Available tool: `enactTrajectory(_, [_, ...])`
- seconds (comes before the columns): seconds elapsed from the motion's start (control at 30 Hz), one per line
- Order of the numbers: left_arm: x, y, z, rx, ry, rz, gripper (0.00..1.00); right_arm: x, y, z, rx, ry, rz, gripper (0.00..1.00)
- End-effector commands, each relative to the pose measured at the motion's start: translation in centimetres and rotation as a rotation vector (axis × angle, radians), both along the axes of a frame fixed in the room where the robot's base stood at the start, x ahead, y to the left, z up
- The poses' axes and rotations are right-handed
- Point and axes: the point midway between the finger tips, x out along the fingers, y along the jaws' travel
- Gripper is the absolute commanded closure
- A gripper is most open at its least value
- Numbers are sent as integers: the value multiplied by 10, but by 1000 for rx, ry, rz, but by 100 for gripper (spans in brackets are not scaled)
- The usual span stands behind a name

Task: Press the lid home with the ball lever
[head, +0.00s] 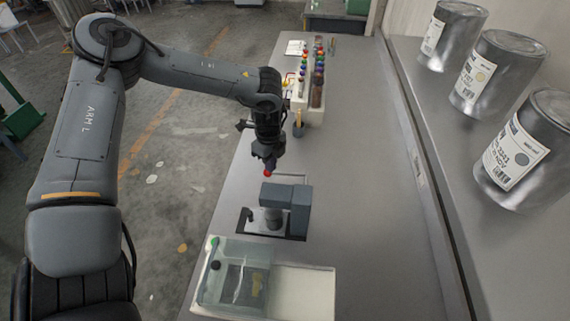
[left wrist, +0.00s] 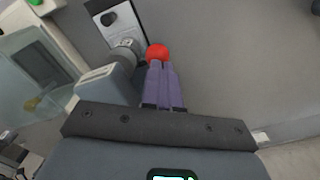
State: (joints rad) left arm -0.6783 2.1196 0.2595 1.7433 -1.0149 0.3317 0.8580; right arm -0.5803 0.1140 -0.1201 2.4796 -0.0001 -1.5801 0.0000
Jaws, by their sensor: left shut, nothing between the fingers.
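A grey press (head: 285,196) stands on the bench, and its grey body also shows in the left wrist view (left wrist: 108,80). The lever's red ball (head: 267,173) is at the tips of my left gripper (head: 268,163). In the left wrist view the ball (left wrist: 157,52) is just beyond the purple fingers (left wrist: 161,72). They are shut with nothing between them, close to or touching the ball; I cannot tell which. A small grey cylinder (head: 272,217) stands under the press head; its lid and seating cannot be made out. The lever rod is mostly hidden. My right gripper is out of view.
A clear bin (head: 234,272) and a pale tray (head: 303,291) are at the near end of the bench. A rack of coloured items (head: 309,88) is at the far end. Large paint cans (head: 512,150) line the right shelf. The bench's right side (head: 365,190) is clear.

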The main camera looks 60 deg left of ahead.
Motion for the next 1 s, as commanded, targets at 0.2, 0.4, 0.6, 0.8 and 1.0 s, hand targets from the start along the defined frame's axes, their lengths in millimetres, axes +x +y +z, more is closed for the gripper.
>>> enactTrajectory(0.2, [0,0,14,0,0,-1,100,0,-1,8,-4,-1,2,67])
enactTrajectory(0.4, [0,0,28,1,0,0,100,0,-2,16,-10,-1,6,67])
enactTrajectory(0.6, [0,0,42,0,0,-1,100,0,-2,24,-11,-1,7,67])
enactTrajectory(0.8, [0,0,56,0,0,-1,100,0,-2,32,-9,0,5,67])
enactTrajectory(1.0, [0,0,68,1,0,0,100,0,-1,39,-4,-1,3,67])
